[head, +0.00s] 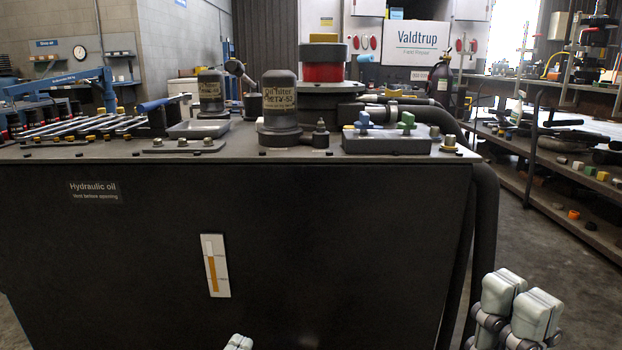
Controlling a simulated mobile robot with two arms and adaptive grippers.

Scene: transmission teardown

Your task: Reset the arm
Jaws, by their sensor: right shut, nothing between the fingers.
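My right gripper (518,305) shows at the bottom right, in front of the dark hydraulic oil tank's right edge and over the floor. Its pale fingers are side by side, shut and empty. At the bottom edge, a pale tip of my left gripper (238,343) shows in front of the tank; the rest is cut off, so its jaws cannot be judged. Both grippers are low, below the tank's top, and neither holds anything that I can see.
The dark hydraulic oil tank (130,260) fills the front. Its top bears two oil filters (280,105), a red-banded cylinder (322,72), a shallow tray (198,129) and tools. A loaded shelf rack (532,178) stands at right. Open floor (520,240) lies between.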

